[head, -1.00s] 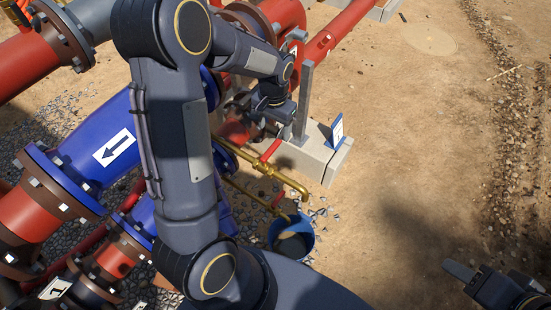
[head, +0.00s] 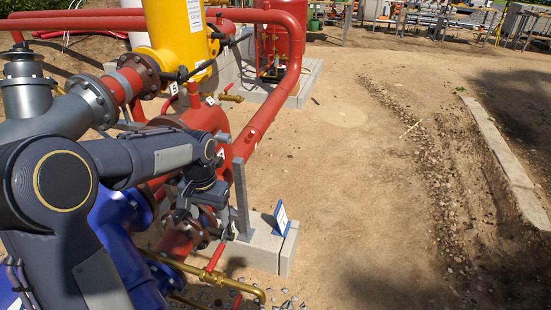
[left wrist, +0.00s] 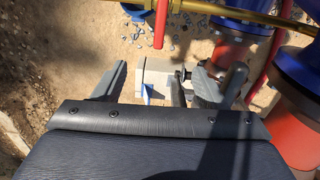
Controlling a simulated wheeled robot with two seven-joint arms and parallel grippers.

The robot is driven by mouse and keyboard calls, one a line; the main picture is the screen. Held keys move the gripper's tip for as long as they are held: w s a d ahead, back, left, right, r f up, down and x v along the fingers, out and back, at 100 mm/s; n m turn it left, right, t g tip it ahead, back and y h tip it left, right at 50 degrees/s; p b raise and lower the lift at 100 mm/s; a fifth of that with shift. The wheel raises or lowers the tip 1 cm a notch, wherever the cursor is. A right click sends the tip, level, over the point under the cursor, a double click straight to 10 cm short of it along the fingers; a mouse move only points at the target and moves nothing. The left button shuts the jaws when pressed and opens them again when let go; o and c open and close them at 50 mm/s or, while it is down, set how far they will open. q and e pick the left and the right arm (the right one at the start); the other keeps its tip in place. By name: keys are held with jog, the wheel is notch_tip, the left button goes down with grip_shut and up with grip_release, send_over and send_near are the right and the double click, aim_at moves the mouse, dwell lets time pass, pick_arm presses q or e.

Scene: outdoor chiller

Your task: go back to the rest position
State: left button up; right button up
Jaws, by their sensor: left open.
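My left arm reaches in from the left in the head view. My left gripper (head: 200,214) hangs among the red pipes, beside a grey upright post. In the left wrist view its two fingers (left wrist: 170,84) are spread apart with nothing held between them. A red valve lever (head: 217,256) on the brass pipe (head: 190,270) is below the gripper in the head view. A red bar (left wrist: 160,22) shows beyond the fingers in the left wrist view. My right gripper is out of view.
A concrete block (head: 262,249) carries the grey post (head: 241,200) and a small blue-and-white sign (head: 281,218). Blue, red and yellow (head: 178,40) pipework crowds the left. Open sandy ground (head: 360,190) lies to the right, with a concrete kerb (head: 510,165) beyond.

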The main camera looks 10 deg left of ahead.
pick_arm(q)
jog(key=s+d+r+t+h, duration=0.1)
jog(key=s+d+t, duration=0.1)
jog(key=s, duration=0.5)
jog(key=s+d+r+n+t+h, duration=0.1)
jog(key=s+d+r, duration=0.1)
jog(key=s, duration=0.5)
jog(key=s+d+r+n+t+h, duration=0.1)
jog(key=s+d+r+t, duration=0.1)
jog(key=s, duration=0.6)
jog(key=shift+d+r+t+h, duration=0.2)
jog(key=shift+d+t+h, duration=0.15)
jog(key=shift+d, duration=0.4)
jog(key=shift+s, duration=0.1)
